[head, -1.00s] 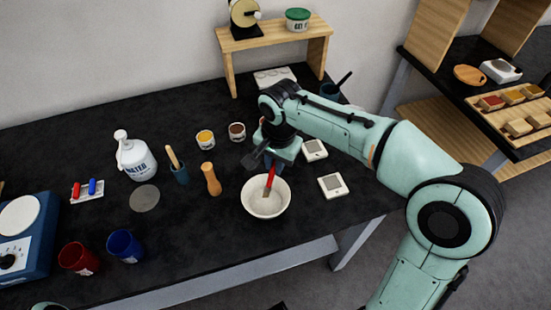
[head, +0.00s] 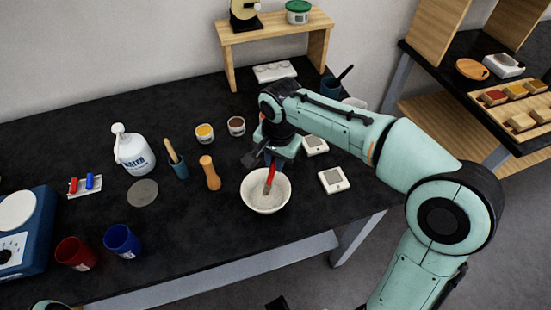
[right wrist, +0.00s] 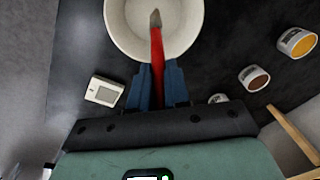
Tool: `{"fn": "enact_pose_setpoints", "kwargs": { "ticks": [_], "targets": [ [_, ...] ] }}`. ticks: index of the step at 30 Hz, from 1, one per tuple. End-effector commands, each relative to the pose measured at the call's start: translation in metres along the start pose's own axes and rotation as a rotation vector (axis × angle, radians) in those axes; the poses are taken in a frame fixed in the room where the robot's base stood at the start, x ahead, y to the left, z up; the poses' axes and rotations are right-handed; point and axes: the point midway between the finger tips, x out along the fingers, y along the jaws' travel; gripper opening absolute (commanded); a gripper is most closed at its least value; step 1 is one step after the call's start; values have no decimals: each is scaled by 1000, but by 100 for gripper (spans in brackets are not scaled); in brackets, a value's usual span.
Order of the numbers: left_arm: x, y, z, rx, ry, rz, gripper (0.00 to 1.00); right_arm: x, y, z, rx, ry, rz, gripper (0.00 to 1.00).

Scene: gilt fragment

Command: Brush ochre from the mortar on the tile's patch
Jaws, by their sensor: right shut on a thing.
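The mortar is a white bowl (head: 265,204) with pale grey inside, near the table's front edge; it also shows at the top of the right wrist view (right wrist: 117,35). My right gripper (right wrist: 158,88) is shut on a red-handled tool (right wrist: 157,50), apparently the brush. Its brownish tip lies over the bowl's inside; whether it touches the bottom I cannot tell. In the head view the brush (head: 270,178) slants into the bowl. Two pale square tiles with grey centres, a nearer one (head: 333,180) and a farther one (head: 315,145), lie right of the bowl. My left gripper is not in view.
A yellow pot (head: 205,133) and a brown pot (head: 236,126) stand behind the bowl. Blue (head: 122,242) and red (head: 75,252) cups stand front left. Table in front of the bowl is clear.

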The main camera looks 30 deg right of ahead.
Motion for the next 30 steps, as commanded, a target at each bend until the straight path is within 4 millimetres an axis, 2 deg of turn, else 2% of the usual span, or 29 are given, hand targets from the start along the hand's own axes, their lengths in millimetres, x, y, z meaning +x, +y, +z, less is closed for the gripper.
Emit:
{"fn": "enact_pose_setpoints", "kwargs": {
  "ticks": [30],
  "targets": [
    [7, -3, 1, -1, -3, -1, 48, 11, 1, 1, 0, 0, 0, 0]
  ]
}}
